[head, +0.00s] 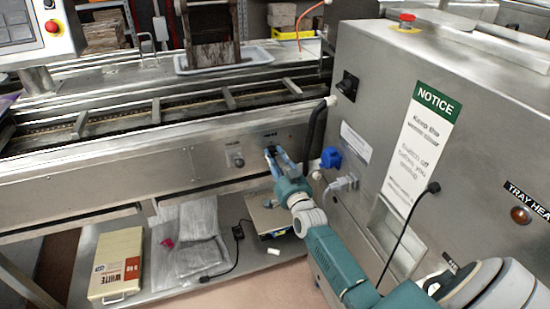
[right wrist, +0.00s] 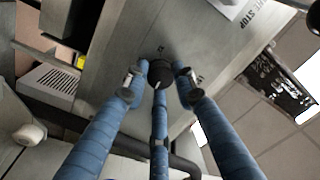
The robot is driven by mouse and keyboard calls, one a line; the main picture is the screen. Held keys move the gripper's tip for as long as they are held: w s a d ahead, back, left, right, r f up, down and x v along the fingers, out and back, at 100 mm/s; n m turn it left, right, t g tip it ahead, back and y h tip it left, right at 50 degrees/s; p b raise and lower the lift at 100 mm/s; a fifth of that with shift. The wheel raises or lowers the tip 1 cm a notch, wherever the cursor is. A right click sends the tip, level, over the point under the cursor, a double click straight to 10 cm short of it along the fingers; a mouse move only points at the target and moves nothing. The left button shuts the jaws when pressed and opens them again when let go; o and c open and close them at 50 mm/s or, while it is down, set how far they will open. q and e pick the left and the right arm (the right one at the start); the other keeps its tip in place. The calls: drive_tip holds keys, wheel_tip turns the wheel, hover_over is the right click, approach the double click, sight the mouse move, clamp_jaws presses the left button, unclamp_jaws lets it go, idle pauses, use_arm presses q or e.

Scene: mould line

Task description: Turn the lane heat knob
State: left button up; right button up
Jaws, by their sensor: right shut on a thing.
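The lane heat knob is a dark round knob (right wrist: 159,72) with a pale pointer mark, on a grey metal panel in the right wrist view. My right gripper (right wrist: 160,82) is shut on it, with blue fingers on both sides and one from below. In the head view, my right gripper (head: 271,154) reaches the front panel of the conveyor (head: 120,178) near its right end. There the gripper hides the knob it holds. My left gripper is not in view.
Another knob (head: 236,160) sits on the panel just left of my right gripper. A large steel cabinet (head: 380,75) with a green and white notice stands close on the right, with a blue plug (head: 330,157) and black hose (head: 313,135) near my arm. A lower shelf holds a box (head: 117,262).

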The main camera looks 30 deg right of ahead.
drive_tip(key=m, duration=0.3)
drive_tip(key=m+h, duration=0.1)
drive_tip(key=m, duration=0.3)
drive_tip(key=shift+g, duration=0.3)
idle(0.3)
drive_tip(key=o, duration=1.2)
drive_tip(key=shift+c, duration=0.2)
drive_tip(key=shift+s, duration=0.15)
drive_tip(key=shift+s+a+f, duration=0.1)
drive_tip(key=shift+s+a, duration=0.05)
drive_tip(key=shift+s, duration=0.15)
drive_tip(key=v, duration=1.1)
